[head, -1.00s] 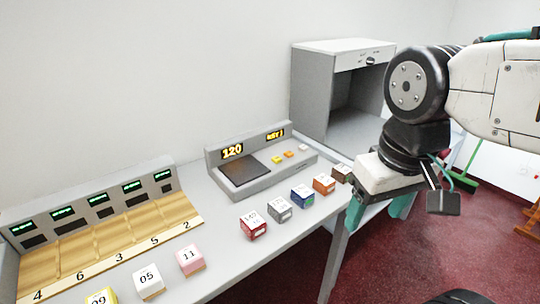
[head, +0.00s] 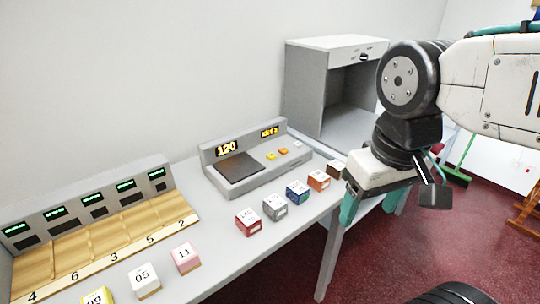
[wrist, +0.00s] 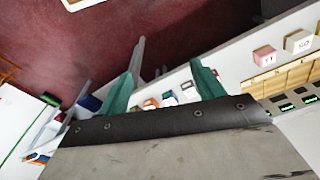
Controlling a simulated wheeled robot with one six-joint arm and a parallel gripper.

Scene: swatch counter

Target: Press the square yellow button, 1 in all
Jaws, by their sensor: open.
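A grey console (head: 262,178) stands on the counter, with a dark plate (head: 238,168) and two lit amber displays, one reading 120. On its sloped top are a small yellow button (head: 270,156), an orange one (head: 283,151) and a whitish one (head: 297,145). The yellow one is nearest the dark plate; its exact outline is too small to tell. My gripper (head: 376,204) is open and empty, to the right of the console, past the row of blocks. In the wrist view its two teal fingers (wrist: 163,88) stand apart; I cannot make out the yellow button there.
Several numbered blocks stand along the counter's front, including a red one (head: 248,222) and a pink one (head: 185,258). A wooden sorting rack (head: 95,245) is at left. A grey open cabinet (head: 302,90) stands behind, near my arm.

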